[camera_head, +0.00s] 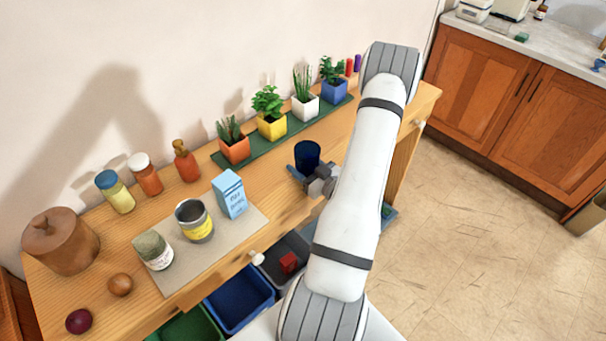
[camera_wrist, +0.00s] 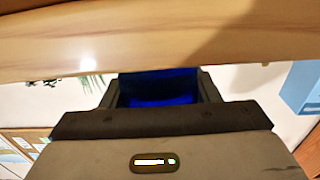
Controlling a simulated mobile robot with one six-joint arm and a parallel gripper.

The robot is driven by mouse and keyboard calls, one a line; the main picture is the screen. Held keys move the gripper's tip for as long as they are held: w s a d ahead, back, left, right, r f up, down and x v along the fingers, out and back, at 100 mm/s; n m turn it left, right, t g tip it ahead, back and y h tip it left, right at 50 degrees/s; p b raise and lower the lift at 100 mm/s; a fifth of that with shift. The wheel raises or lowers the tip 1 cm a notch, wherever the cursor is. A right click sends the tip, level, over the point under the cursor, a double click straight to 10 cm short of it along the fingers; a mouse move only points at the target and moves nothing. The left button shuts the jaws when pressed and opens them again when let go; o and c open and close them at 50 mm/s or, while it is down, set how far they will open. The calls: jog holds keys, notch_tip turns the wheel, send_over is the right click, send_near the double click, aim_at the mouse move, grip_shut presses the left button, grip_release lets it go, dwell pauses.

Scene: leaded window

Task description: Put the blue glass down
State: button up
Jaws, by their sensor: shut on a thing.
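The dark blue glass (camera_head: 307,154) is upright over the wooden table (camera_head: 270,187), at the front of the row of potted plants. My gripper (camera_head: 308,170) is shut around the glass from the front right, with one finger on its left side. In the wrist view the blue glass (camera_wrist: 158,88) fills the space between the two fingers, and the table's wood (camera_wrist: 150,40) meets the glass's edge. I cannot tell whether the glass's base touches the table. My arm hides part of the table to the right.
Behind the glass, a green strip (camera_head: 247,157) bears several potted plants. To the left, a grey mat (camera_head: 172,279) holds two cans and a blue carton (camera_head: 229,194). Jars, a bottle and a wooden pot (camera_head: 60,241) stand farther left. Bare wood lies between carton and glass.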

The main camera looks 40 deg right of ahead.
notch_tip(320, 180, down, 2)
jog(key=shift+f+b, duration=0.1)
jog(key=shift+b, duration=0.45)
jog(key=shift+r, duration=0.2)
jog(key=shift+f, duration=0.15)
jog(key=o, duration=1.2)
